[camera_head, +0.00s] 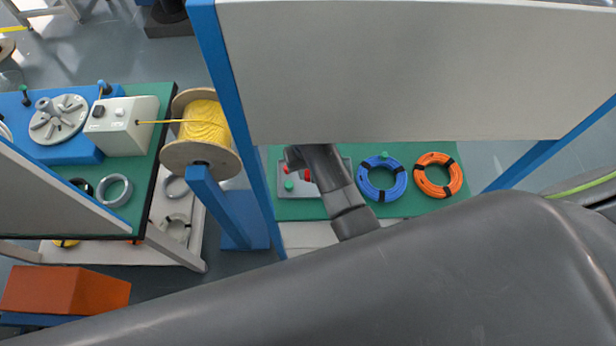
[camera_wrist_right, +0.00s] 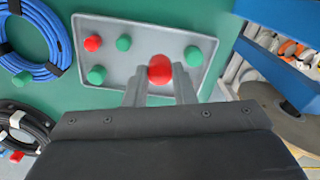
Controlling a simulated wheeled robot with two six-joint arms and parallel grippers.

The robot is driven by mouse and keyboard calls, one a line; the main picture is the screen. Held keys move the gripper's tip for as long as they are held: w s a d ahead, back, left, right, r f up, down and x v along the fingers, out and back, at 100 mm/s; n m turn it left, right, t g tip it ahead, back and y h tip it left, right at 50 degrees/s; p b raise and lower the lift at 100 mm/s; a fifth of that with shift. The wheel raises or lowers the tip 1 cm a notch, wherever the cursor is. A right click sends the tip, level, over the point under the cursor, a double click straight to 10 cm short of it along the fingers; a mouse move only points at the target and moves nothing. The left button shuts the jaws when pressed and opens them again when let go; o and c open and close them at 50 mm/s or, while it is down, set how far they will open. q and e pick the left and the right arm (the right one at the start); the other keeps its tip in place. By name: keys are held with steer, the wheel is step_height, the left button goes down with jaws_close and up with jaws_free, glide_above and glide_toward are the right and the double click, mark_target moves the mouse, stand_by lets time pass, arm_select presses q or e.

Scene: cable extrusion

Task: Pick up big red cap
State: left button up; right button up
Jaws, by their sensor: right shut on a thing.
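The big red cap (camera_wrist_right: 160,69) shows in the right wrist view between the fingertips of my right gripper (camera_wrist_right: 160,82), which is shut on it. It appears over the grey tray (camera_wrist_right: 140,26); whether it is clear of the tray cannot be told. On the tray are a smaller red cap (camera_wrist_right: 92,43) and green caps (camera_wrist_right: 123,43), (camera_wrist_right: 193,55) and (camera_wrist_right: 96,75). In the head view my right gripper (camera_head: 296,160) is over the tray and partly hidden by my arm. My left gripper is not in view.
A blue cable coil (camera_head: 382,193) with a green cap (camera_head: 384,155) and an orange coil (camera_head: 438,189) lie right of the tray on the green surface. A white panel (camera_head: 400,80) on blue posts stands over it. A yellow cable spool (camera_head: 205,125) is at left.

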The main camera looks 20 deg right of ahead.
steer(key=w+d+b, duration=0.2)
steer(key=w+b, duration=0.2)
steer(key=w, duration=0.4)
steer(key=w+d+b, duration=0.3)
steer(key=w+b, duration=0.1)
steer(key=w, duration=0.5)
steer(key=shift+w, duration=0.2)
steer(key=o, duration=0.4)
steer(key=shift+c, duration=0.9)
steer(key=shift+f, duration=0.1)
